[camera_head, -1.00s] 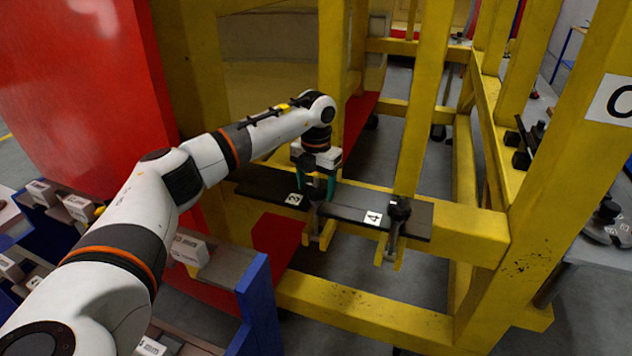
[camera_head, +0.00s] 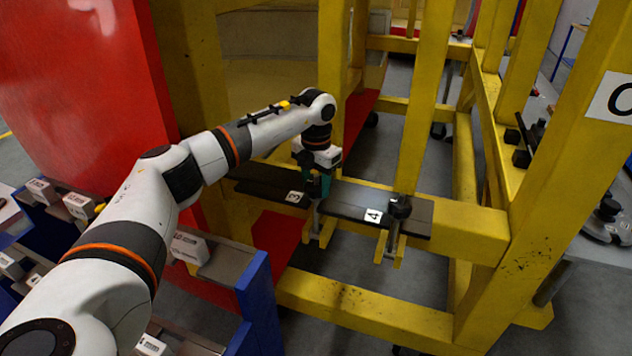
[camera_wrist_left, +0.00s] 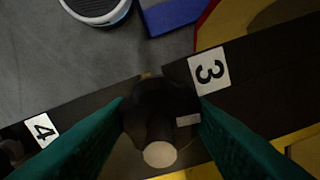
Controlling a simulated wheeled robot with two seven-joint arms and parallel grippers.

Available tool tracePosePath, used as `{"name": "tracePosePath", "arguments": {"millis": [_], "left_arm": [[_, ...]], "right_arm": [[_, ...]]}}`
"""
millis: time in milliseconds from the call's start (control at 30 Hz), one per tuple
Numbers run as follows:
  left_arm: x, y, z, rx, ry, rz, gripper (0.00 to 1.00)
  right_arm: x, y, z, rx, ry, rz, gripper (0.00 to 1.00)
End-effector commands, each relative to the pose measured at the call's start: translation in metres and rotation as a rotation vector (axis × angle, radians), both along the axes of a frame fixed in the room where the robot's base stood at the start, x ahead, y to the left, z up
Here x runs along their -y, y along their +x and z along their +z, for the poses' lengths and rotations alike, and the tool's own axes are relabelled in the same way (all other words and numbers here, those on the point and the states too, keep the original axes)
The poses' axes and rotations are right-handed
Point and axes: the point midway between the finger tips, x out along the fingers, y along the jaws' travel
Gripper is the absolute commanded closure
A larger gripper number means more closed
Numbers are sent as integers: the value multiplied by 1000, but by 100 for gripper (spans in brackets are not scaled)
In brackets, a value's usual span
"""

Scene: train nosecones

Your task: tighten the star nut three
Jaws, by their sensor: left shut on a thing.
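My left gripper (camera_head: 316,185) reaches down onto the black plate (camera_head: 345,203) on the yellow frame. Its teal fingers, also in the left wrist view (camera_wrist_left: 160,130), are shut on star nut three (camera_wrist_left: 160,110), a dark knob with a pale round stud end. The label 3 (camera_head: 294,197) lies beside it, and shows in the left wrist view (camera_wrist_left: 209,70) too. In the head view the fingers mostly hide this nut. Star nut four (camera_head: 400,206) stands to the right, next to the label 4 (camera_head: 373,215). My right gripper is not in view.
Yellow posts (camera_head: 424,100) rise close behind the plate. A blue rack (camera_head: 258,300) with white-labelled boxes (camera_head: 188,247) stands at the lower left. A large red panel (camera_head: 85,90) is at the left. A grey table with dark parts (camera_head: 606,225) is at the right.

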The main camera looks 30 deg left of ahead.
Motion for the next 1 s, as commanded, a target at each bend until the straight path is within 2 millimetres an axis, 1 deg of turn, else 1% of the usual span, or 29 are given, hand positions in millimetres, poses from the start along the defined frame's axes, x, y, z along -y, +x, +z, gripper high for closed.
{"name": "tracePosePath", "arguments": {"millis": [1000], "left_arm": [[-1,1,2,5,0,-938,77]], "right_arm": [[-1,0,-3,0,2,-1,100]]}}
